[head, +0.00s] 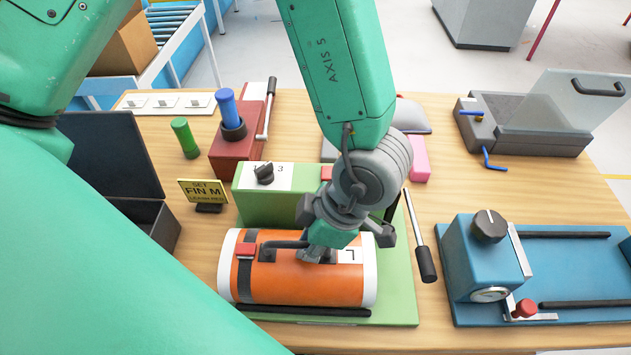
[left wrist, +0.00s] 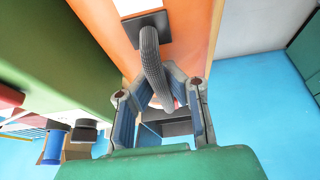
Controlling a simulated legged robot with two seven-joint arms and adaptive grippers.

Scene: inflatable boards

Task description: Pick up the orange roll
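The orange roll (head: 310,282) has white ends, a black handle (head: 285,244) and a white label. It lies on the green machine's base (head: 398,300) in the head view. My left gripper (head: 318,250) points down at the right part of the handle, partly hiding it. In the left wrist view the orange roll (left wrist: 195,30) fills the upper middle, and its ribbed black handle (left wrist: 153,68) reaches between the fingers of my left gripper (left wrist: 160,98). The fingers are spread, with gaps visible beside the handle. My right gripper is not in view.
A green block with a knob (head: 265,173) stands behind the roll. A black-handled lever (head: 426,262) is to its right, and a blue machine (head: 485,265) further right. A yellow sign (head: 203,191) and an open dark box (head: 150,225) stand to the left.

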